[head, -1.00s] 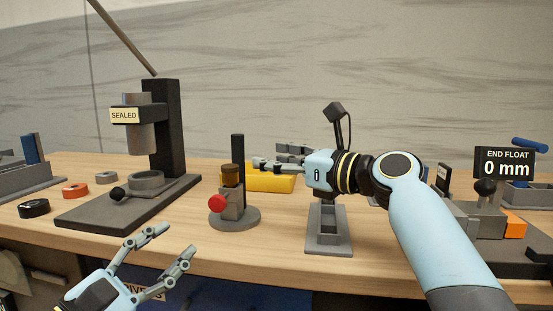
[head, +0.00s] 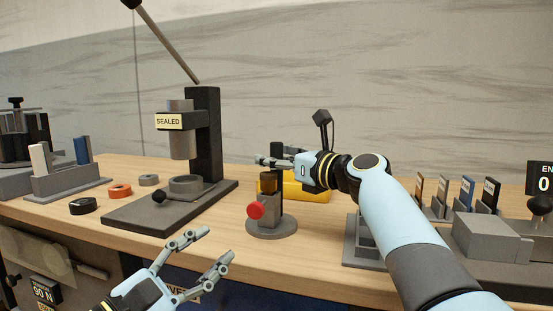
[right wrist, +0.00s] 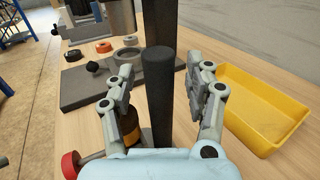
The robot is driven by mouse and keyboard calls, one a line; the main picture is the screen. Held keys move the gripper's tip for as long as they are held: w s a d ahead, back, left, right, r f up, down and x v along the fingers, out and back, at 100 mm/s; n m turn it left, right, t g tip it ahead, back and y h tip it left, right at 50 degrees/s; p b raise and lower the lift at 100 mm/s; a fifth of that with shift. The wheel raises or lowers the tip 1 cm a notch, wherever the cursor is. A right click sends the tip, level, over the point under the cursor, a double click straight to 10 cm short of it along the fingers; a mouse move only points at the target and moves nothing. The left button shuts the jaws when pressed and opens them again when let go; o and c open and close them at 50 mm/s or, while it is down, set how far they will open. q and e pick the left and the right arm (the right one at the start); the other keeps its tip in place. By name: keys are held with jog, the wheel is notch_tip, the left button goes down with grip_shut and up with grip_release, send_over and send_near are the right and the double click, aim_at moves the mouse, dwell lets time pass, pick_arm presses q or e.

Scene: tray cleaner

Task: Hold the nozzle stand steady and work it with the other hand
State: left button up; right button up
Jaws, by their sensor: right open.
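The nozzle stand (head: 284,227) has a round grey base, a dark upright post, a brown bottle-like part and a red knob (head: 255,210) on its left. My right gripper (head: 268,158) is at the top of the stand in the head view and hides part of the post. In the right wrist view its open fingers stand either side of the black post (right wrist: 158,90), with gaps on both sides. The brown part is partly hidden behind the left finger. My left gripper (head: 214,247) is open and empty, low in front of the bench, left of the stand.
A press marked SEALED (head: 205,135) with a long lever stands left of the stand. Black (head: 82,206) and orange (head: 120,191) rings lie far left. A grey holder (head: 357,245) is partly behind my right arm.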

grip_shut()
dwell(1.4)
pick_arm(q)
grip_shut()
dwell(1.2)
